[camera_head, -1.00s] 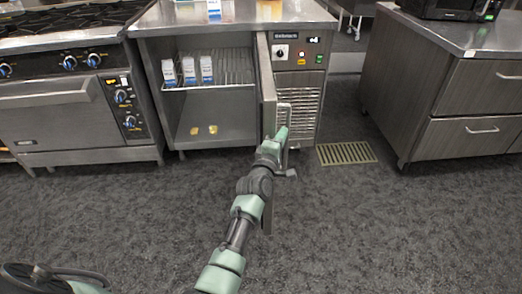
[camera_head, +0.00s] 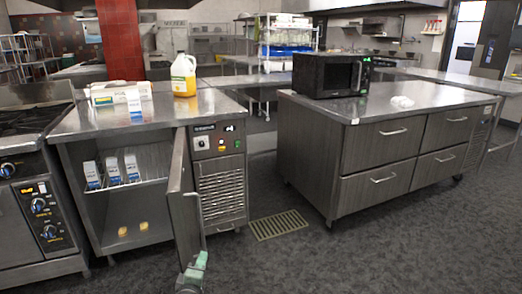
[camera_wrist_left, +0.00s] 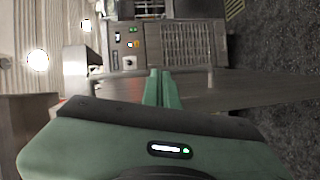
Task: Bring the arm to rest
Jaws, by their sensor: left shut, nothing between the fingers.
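My left gripper (camera_head: 197,262) shows at the bottom of the head view, just below the lower part of the open cabinet door (camera_head: 183,195). In the left wrist view its two green fingers (camera_wrist_left: 162,88) are together with nothing between them. The door's surface spreads behind the fingers there, with its bar handle near them; I cannot tell whether they touch. My right gripper is in neither view.
The open steel cabinet (camera_head: 85,155) holds several cartons on a rack and two small yellow items below. A yellow jug (camera_head: 183,78) stands on top. A drawer counter with a microwave (camera_head: 333,75) stands right. A floor grate (camera_head: 278,224) and open floor lie between.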

